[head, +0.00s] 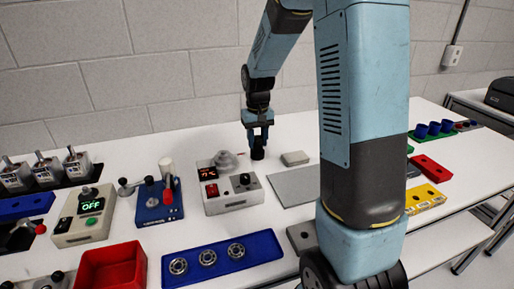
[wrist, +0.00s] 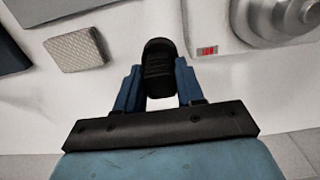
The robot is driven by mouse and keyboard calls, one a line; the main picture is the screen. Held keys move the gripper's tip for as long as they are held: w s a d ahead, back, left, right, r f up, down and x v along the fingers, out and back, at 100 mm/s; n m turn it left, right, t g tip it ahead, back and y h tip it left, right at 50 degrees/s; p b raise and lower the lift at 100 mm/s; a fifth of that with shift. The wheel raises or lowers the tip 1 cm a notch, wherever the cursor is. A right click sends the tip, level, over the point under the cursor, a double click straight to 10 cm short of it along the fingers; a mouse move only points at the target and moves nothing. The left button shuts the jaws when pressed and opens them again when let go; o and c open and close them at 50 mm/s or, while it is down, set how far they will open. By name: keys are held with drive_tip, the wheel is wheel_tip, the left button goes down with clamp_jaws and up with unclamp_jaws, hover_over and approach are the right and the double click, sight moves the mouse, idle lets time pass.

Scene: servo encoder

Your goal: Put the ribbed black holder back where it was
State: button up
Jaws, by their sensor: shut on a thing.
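The ribbed black holder (wrist: 159,72) is between the two blue fingers of my gripper (wrist: 158,88) in the wrist view, and its ribs show. In the head view my gripper (head: 258,143) points down near the back of the white table. The black holder (head: 258,154) shows at its fingertips, just right of the grey device with the red display. My gripper is shut on the holder. I cannot tell whether the holder touches the table.
The grey device (head: 232,186) with a round metal top stands left of my gripper. A small grey block (head: 295,158) and a flat grey mat (head: 295,185) lie to the right. A blue tray (head: 222,259) with metal rings lies in front. Some white table is free behind the mat.

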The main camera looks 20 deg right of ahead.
sight(257, 137)
drive_tip(key=shift+w+f, duration=0.1)
drive_tip(key=shift+f, duration=1.55)
drive_tip(key=o, duration=0.8)
drive_tip(key=shift+f, duration=0.1)
drive_tip(key=shift+c, duration=0.2)
wheel_tip(257, 137, up, 12)
drive_tip(key=shift+r, duration=0.1)
drive_tip(key=s+r+t, duration=0.2)
drive_tip(key=s+r, duration=0.3)
drive_tip(key=s, duration=0.8)
drive_tip(key=s+r+t, duration=0.3)
drive_tip(key=s+r, duration=0.2)
drive_tip(key=s, duration=0.8)
drive_tip(key=shift+s+t, duration=0.3)
drive_tip(key=shift+s, duration=0.1)
